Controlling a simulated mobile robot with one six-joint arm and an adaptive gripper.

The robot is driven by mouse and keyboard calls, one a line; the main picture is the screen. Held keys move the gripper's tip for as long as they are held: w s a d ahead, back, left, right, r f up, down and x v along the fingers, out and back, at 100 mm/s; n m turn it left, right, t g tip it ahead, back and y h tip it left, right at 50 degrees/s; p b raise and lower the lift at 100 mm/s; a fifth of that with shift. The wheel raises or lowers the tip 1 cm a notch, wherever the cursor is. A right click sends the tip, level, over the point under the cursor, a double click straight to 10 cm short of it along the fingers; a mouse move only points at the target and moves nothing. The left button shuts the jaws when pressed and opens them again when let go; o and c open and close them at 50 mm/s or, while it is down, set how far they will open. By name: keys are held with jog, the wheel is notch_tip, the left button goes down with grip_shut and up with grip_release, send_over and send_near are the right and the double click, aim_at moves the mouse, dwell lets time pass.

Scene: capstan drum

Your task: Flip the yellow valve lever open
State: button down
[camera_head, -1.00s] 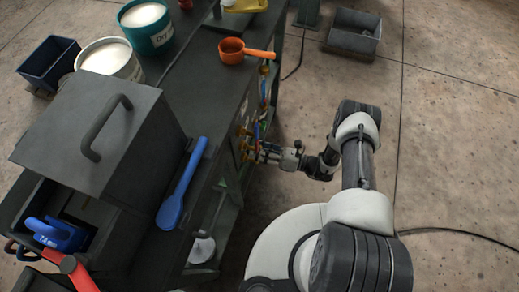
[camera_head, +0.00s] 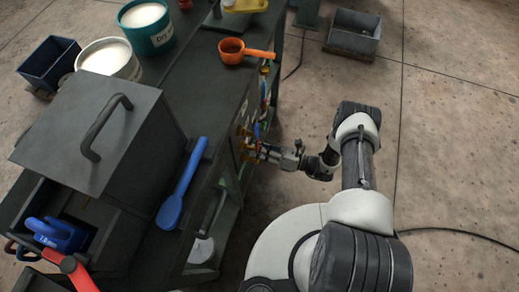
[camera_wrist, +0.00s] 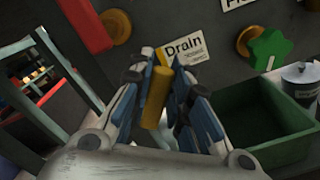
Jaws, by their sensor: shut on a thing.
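The yellow valve lever (camera_wrist: 157,98) is a short, thick bar in the middle of the wrist view, in front of a dark panel. My gripper (camera_wrist: 165,86) has its blue-padded fingers on both sides of it and is shut on it. The lever's tip stands out between the fingers, pointing up in that view. A white "Drain" label (camera_wrist: 184,48) is on the panel just behind it. In the head view my gripper (camera_head: 261,151) is at the right side of the bench, and the lever is too small to make out there.
In the wrist view, a green star knob (camera_wrist: 269,53) is right of the label and a red handle (camera_wrist: 86,22) is upper left. A green bin (camera_wrist: 258,128) sits at lower right. The dark bench (camera_head: 190,60) carries a blue scoop (camera_head: 183,188) and an orange ladle (camera_head: 232,51).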

jog(key=shift+w+d+f+m, duration=0.1)
jog(key=shift+w+f+m, duration=0.4)
jog(key=shift+m, duration=1.25)
jog(key=shift+w+d+f+m, duration=0.15)
jog(key=shift+f+m, duration=0.7)
jog(key=shift+m, duration=0.95)
jog(key=shift+w+d+f+m, duration=0.2)
jog(key=shift+f+m, duration=0.5)
jog(key=shift+m, duration=1.05)
jog(key=shift+a, duration=0.1)
jog(key=c, duration=1.5)
grip_release()
jog(key=v, duration=1.2)
jog(key=shift+w+r, duration=0.1)
jog(key=shift+r, duration=0.05)
